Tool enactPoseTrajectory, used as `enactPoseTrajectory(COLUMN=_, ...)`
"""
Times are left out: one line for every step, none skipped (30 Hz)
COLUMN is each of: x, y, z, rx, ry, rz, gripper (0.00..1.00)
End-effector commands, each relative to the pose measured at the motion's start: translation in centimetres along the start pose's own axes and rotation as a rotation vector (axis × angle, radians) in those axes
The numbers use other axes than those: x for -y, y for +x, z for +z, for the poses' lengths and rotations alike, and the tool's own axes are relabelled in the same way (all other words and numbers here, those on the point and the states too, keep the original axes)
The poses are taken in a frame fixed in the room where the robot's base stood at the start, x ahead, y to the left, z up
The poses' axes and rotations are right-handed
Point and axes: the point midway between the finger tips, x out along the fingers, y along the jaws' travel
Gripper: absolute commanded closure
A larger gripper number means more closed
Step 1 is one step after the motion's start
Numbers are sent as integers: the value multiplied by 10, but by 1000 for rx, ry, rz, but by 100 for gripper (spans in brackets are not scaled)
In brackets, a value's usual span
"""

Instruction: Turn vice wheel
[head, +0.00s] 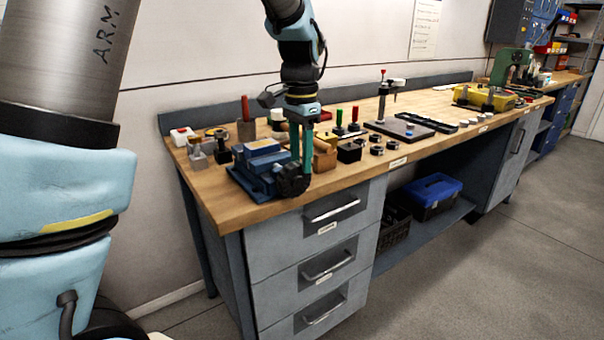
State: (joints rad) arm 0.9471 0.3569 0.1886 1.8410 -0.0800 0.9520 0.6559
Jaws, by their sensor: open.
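The blue vice (258,164) sits on the wooden workbench near its left front corner. Its black wheel (293,183) is at the vice's front right, by the bench's front edge. My gripper (302,168) points straight down from above, with its two long teal fingers apart. The fingertips are at the top of the wheel in the picture. I cannot tell whether they touch it or straddle its rim. The fingers and wrist hide part of the vice's right side.
The workbench (225,207) holds blocks and small tools left of and behind the vice. A wooden block (325,158) and black block (349,152) stand close right of my fingers. Drawers (315,232) are below the wheel. The floor (480,270) in front is clear.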

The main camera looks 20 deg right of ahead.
Motion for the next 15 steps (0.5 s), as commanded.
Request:
enactPoseTrajectory(x=-1, y=9, z=0, rx=3, ry=0, rz=2, gripper=57)
enactPoseTrajectory(x=-1, y=14, z=0, rx=4, ry=0, rz=3, gripper=57)
enactPoseTrajectory(x=-1, y=20, z=1, rx=3, ry=0, rz=2, gripper=57)
enactPoseTrajectory(x=-1, y=24, z=1, rx=3, ry=0, rz=2, gripper=57)
enactPoseTrajectory(x=0, y=28, z=0, rx=2, ry=0, rz=2, gripper=57)
enactPoseTrajectory(x=0, y=32, z=0, rx=2, ry=-1, rz=2, gripper=57)
enactPoseTrajectory(x=0, y=35, z=0, rx=2, ry=-1, rz=2, gripper=57)
enactPoseTrajectory(x=0, y=38, z=0, rx=1, ry=-1, rz=1, gripper=57)
enactPoseTrajectory(x=0, y=40, z=0, rx=0, ry=-1, rz=0, gripper=57)
enactPoseTrajectory(x=0, y=42, z=0, rx=0, ry=-1, rz=0, gripper=57)
enactPoseTrajectory(x=0, y=43, z=0, rx=0, ry=-1, rz=0, gripper=57)
enactPoseTrajectory(x=0, y=44, z=0, rx=0, ry=-1, rz=0, gripper=57)
enactPoseTrajectory(x=0, y=45, z=0, rx=0, ry=-1, rz=0, gripper=57)
enactPoseTrajectory(x=0, y=45, z=0, rx=0, ry=-1, rz=0, gripper=57)
enactPoseTrajectory(x=0, y=45, z=0, rx=-1, ry=-1, rz=0, gripper=57)
